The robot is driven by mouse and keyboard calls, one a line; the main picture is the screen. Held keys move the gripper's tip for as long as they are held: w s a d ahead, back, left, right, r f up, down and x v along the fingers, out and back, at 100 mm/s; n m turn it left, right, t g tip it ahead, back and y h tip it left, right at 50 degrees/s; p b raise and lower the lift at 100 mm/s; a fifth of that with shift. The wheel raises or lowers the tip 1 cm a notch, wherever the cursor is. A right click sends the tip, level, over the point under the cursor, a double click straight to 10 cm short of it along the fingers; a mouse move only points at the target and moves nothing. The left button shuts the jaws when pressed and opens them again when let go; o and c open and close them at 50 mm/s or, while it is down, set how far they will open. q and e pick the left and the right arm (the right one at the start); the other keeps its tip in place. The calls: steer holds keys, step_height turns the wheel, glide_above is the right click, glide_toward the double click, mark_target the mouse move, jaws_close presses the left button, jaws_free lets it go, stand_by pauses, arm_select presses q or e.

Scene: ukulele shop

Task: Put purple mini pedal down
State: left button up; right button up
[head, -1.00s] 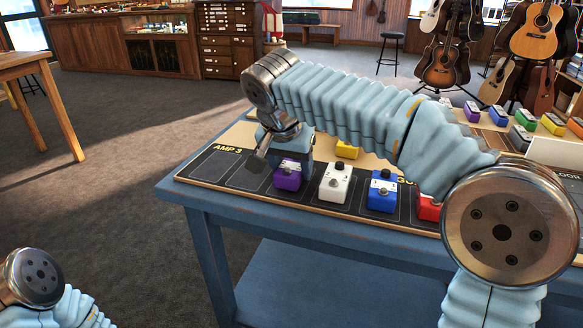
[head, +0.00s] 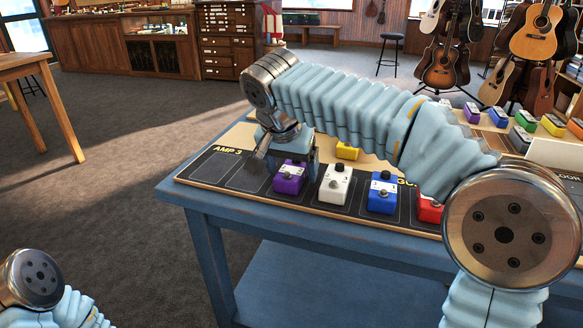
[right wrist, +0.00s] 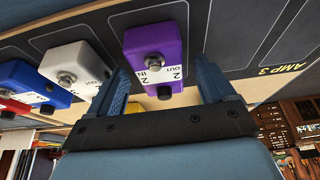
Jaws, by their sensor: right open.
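The purple mini pedal (head: 290,178) stands upright on the dark AMP 3 strip of the board (head: 211,169), beside the white pedal. It also shows in the right wrist view (right wrist: 156,45), with white labels. My right gripper (head: 287,165) is open above and behind it. In the right wrist view my right gripper (right wrist: 162,68) has one finger on each side of the pedal, with a gap visible on the right side. The head view does not show whether a finger touches it. My left gripper is out of view; only part of my left arm shows at lower left.
A white pedal (head: 335,184), a blue pedal (head: 382,192) and a red pedal (head: 429,209) stand in a row to the right. A yellow pedal (head: 347,150) is behind. Empty outlined slots lie left of the purple pedal. The blue table (head: 201,222) ends close in front.

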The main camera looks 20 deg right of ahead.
steer(key=p+v, duration=0.1)
steer(key=v, duration=1)
steer(key=shift+r+p, duration=0.2)
steer(key=shift+p, duration=0.2)
